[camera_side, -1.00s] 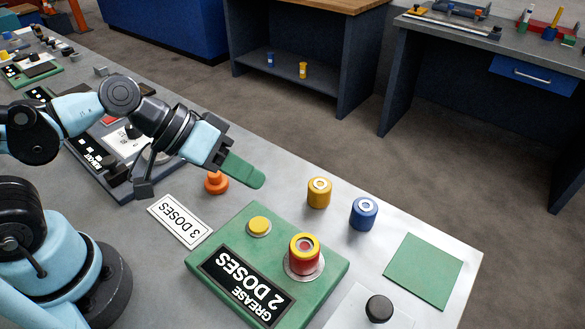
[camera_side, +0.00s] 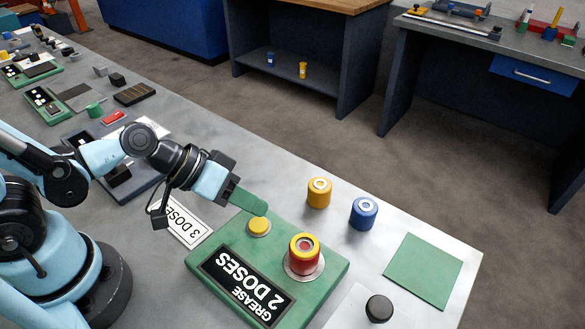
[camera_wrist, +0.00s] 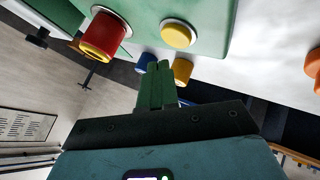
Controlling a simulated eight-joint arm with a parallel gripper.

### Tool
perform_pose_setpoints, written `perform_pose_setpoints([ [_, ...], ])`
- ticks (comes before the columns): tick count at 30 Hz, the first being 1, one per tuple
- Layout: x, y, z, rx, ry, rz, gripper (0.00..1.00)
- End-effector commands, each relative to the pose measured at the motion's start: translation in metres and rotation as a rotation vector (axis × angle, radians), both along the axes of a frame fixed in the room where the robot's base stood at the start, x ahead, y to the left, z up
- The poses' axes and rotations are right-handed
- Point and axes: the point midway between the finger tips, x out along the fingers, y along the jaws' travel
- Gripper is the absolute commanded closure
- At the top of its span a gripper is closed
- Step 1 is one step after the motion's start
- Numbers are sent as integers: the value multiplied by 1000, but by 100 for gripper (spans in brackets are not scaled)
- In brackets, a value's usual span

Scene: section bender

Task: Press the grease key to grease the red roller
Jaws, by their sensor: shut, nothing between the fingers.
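The green grease station (camera_side: 222,252) bears a label reading "GREASE 2 DOSES". A round yellow key (camera_side: 259,227) sits on its upper left part; it also shows in the wrist view (camera_wrist: 177,35). The red roller (camera_side: 305,262), with a yellow top ring, stands upright on the station's round seat; it also shows in the wrist view (camera_wrist: 104,36). My gripper (camera_side: 262,208) is shut and empty, its green fingers together. In the side view the fingertips appear just behind and above the yellow key; I cannot tell whether they touch it.
A yellow roller (camera_side: 319,193) and a blue roller (camera_side: 363,213) stand behind the station. A green square (camera_side: 423,271) lies at the right, near a black knob (camera_side: 379,308). A white "3 DOSES" card (camera_side: 188,232) lies left of the station, partly hidden by my wrist. An orange knob (camera_wrist: 313,68) shows in the wrist view.

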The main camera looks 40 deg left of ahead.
Motion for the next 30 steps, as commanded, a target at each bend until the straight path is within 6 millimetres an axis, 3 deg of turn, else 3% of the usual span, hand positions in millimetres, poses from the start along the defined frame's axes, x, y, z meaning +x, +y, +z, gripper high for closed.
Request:
perform_pose_setpoints([
  [9,-1,0,-9,0,0,0,100],
  [30,-1,0,-10,0,0,0,100],
])
